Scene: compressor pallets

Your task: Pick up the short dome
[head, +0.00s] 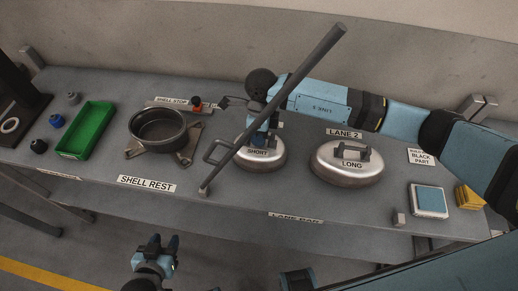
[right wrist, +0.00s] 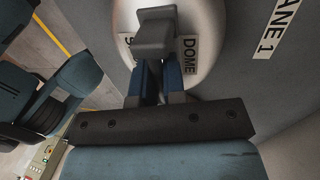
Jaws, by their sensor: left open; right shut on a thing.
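The short dome (head: 262,160) is a silver lid labelled SHORT, sitting on the grey bench. In the right wrist view the dome (right wrist: 203,22) shows a DOME label and a grey handle (right wrist: 156,32) on top. My right gripper (head: 262,138) reaches down over it from the right. Its blue fingers (right wrist: 161,72) are shut on the handle. The dome looks level, and I cannot tell whether it is clear of the bench. My left gripper (head: 163,246) is open and empty in front of the bench, apart from everything.
A long dome (head: 345,175) stands to the right on the bench (head: 232,197). A dark shell (head: 158,127) on a rest and a green tray (head: 87,130) stand left. A slanted grey bar (head: 278,103) crosses beside the short dome. A blue-topped pad (head: 430,201) lies far right.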

